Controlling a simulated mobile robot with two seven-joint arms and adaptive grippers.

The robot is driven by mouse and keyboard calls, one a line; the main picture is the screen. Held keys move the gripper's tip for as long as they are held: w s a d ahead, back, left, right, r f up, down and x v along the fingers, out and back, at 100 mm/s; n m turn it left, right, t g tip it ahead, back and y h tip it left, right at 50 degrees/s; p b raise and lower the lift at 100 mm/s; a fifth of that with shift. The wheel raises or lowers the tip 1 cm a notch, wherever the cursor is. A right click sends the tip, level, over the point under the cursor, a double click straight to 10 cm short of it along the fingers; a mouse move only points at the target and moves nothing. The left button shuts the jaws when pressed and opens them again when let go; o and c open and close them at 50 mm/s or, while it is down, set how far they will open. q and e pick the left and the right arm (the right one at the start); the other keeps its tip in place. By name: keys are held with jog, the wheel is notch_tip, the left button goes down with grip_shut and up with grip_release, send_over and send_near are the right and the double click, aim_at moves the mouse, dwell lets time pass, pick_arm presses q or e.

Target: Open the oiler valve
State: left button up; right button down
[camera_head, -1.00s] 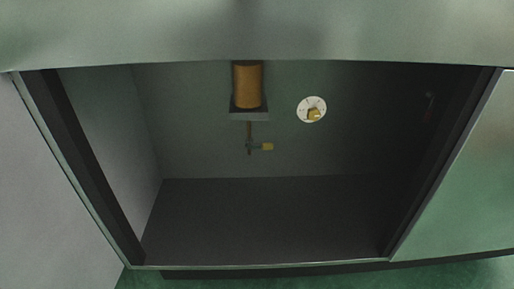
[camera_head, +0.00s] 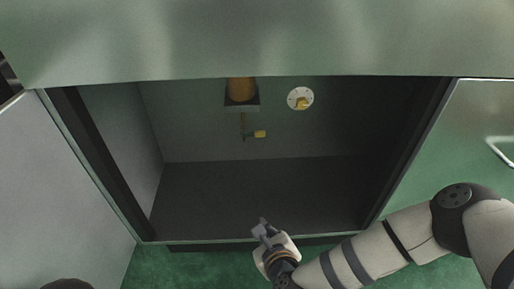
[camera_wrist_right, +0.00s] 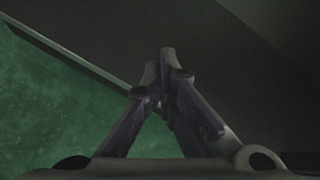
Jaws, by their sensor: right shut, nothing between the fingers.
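The oiler is an amber cylinder (camera_head: 241,90) on a small bracket (camera_head: 241,105) at the back wall of an open cabinet. Below it hangs a thin pipe with the oiler valve, whose yellow handle (camera_head: 260,134) points to the right. My right gripper (camera_head: 262,226) is at the cabinet's front bottom edge, below and in front of the valve and well apart from it. In the right wrist view its fingers (camera_wrist_right: 166,62) meet at the tips, with nothing between them. My left gripper is not in view.
A round white plate with a yellow knob (camera_head: 300,99) is on the back wall, right of the oiler. The cabinet floor (camera_head: 235,195) is bare. Side walls, the front sill and a top panel (camera_head: 260,40) frame the opening. A green floor (camera_head: 190,268) lies in front.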

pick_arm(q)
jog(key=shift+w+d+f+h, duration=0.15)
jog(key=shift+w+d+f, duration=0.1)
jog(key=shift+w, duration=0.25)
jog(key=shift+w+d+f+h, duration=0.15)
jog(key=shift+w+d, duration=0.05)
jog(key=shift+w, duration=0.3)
pick_arm(e)
jog(key=w+r+m+t+h, duration=0.1)
jog(key=w+r+m+t, duration=0.2)
jog(key=w+r+m, duration=0.4)
notch_tip(320, 180, up, 2)
jog(key=w, duration=0.3)
jog(key=shift+h, duration=0.4)
pick_arm(q)
jog(key=shift+b, duration=0.3)
pick_arm(e)
jog(key=shift+a, duration=0.1)
jog(key=f+b+x, duration=0.1)
jog(key=b+x, duration=0.5)
jog(key=x, duration=0.4)
pick_arm(q)
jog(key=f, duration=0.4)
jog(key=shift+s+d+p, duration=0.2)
jog(key=shift+p, duration=0.15)
pick_arm(e)
notch_tip(320, 180, up, 5)
jog(key=shift+s, duration=0.1)
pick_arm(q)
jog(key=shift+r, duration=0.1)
